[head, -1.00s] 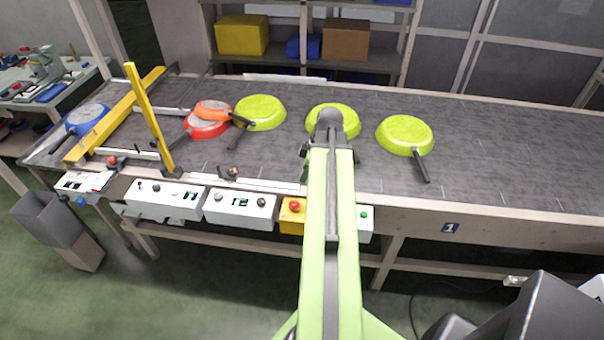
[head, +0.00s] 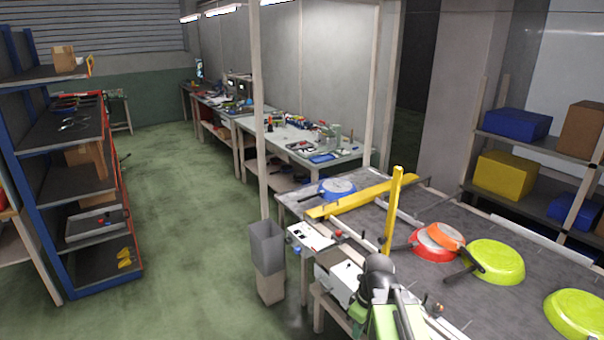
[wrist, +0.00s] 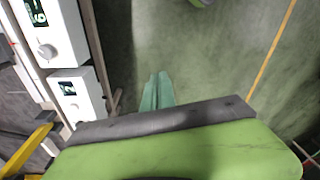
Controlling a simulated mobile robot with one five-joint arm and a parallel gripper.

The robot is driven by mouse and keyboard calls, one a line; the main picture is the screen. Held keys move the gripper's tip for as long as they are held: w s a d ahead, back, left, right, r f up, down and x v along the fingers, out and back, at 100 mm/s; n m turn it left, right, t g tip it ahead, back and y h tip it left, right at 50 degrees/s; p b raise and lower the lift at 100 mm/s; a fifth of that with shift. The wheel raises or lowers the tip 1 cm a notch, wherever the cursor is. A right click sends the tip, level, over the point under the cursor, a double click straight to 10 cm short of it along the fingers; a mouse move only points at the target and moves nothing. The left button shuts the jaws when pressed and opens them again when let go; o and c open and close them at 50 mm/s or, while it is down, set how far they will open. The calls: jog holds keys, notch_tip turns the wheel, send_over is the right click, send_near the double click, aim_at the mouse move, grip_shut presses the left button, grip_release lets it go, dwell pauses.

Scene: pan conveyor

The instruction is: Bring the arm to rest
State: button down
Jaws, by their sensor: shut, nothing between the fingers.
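My gripper (wrist: 158,78) shows in the wrist view as two teal fingers lying together over the green floor, with nothing between them. My dark wrist part and light green arm fill the lower wrist view. In the head view, part of my arm (head: 382,285) stands at the bottom right, in front of the conveyor's control boxes; the fingers are hidden there.
The conveyor (head: 375,215) carries a blue pan (head: 337,189), red, orange and light green pans, and a yellow bar (head: 392,215). A grey bin (head: 267,250) stands at its left end. Control boxes (wrist: 80,95) are close left in the wrist view. Shelves (head: 75,180) stand far left; floor between is free.

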jog(key=m, duration=0.3)
jog(key=s+m, duration=0.1)
jog(key=m, duration=0.2)
jog(key=m+h, duration=0.1)
jog(key=m, duration=0.2)
jog(key=shift+s, duration=0.15)
